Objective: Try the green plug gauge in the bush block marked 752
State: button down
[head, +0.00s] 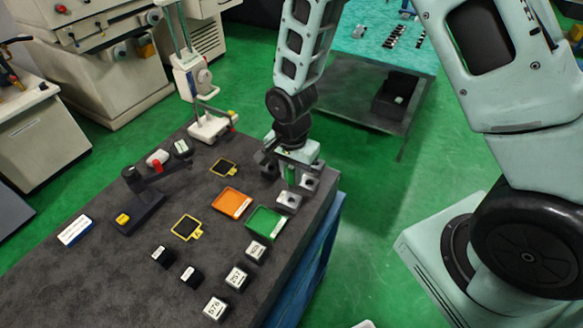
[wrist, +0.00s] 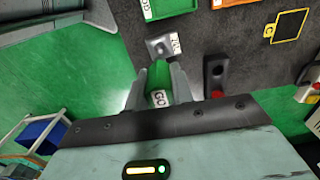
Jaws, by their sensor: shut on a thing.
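My gripper (head: 289,172) is shut on the green plug gauge (head: 291,177) above the table's right edge. In the wrist view the green gauge (wrist: 159,76) is between the fingers (wrist: 158,88), with a "GO" label at its near end. A grey bush block (wrist: 160,47) with a bored top lies just beyond the gauge's far end. Its label is turned and too small to read surely. In the head view two grey bush blocks, one (head: 309,183) and another (head: 289,201), stand close by the gauge. I cannot tell whether the gauge touches either.
A green tray (head: 283,221) and an orange tray (head: 246,205) lie left of the gripper. Several labelled blocks (head: 236,277) stand at the front. A black piece with a red spot (wrist: 214,76) is right of the fingers. A stand (head: 205,125) rises at the back.

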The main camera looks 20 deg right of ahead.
aim_at(292, 187)
jog(key=shift+f+b, duration=1.85)
jog(key=shift+f, duration=0.75)
jog(key=shift+f+b, duration=0.95)
jog(key=shift+f, duration=0.15)
jog(key=shift+r, duration=0.1)
dwell(0.9)
jog(key=shift+r+p, duration=1.9)
jog(key=shift+r, duration=0.55)
